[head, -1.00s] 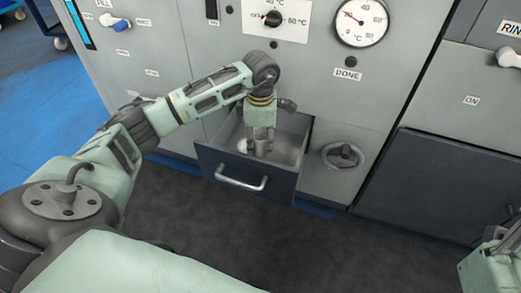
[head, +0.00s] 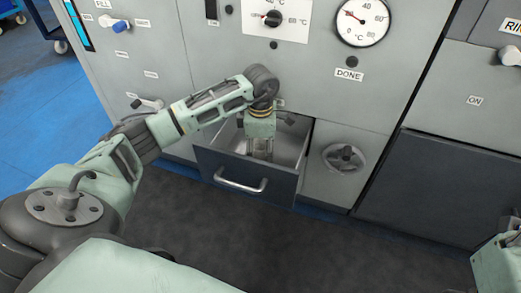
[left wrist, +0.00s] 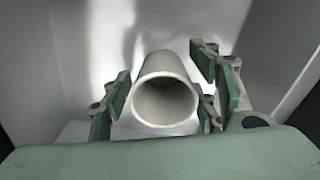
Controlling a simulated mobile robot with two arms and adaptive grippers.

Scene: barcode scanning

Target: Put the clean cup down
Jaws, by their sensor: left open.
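A pale grey cup (left wrist: 165,85) stands in the open drawer (head: 248,180), its round mouth facing the left wrist camera. My left gripper (head: 260,148) points down inside the drawer. In the left wrist view its green-padded fingers (left wrist: 165,100) are open on either side of the cup, with a visible gap on the left. On the right, a finger's tip is close to the cup's rim, and I cannot tell whether it touches. In the head view the cup is hard to tell apart from the fingers. Only a part of my right arm shows at the lower right edge.
The drawer walls stand close around my left gripper. A handle (head: 241,184) is on the drawer front. A handwheel (head: 344,158) is to its right. Above are a dial gauge (head: 362,22) and a DONE label (head: 349,75). The dark floor in front is clear.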

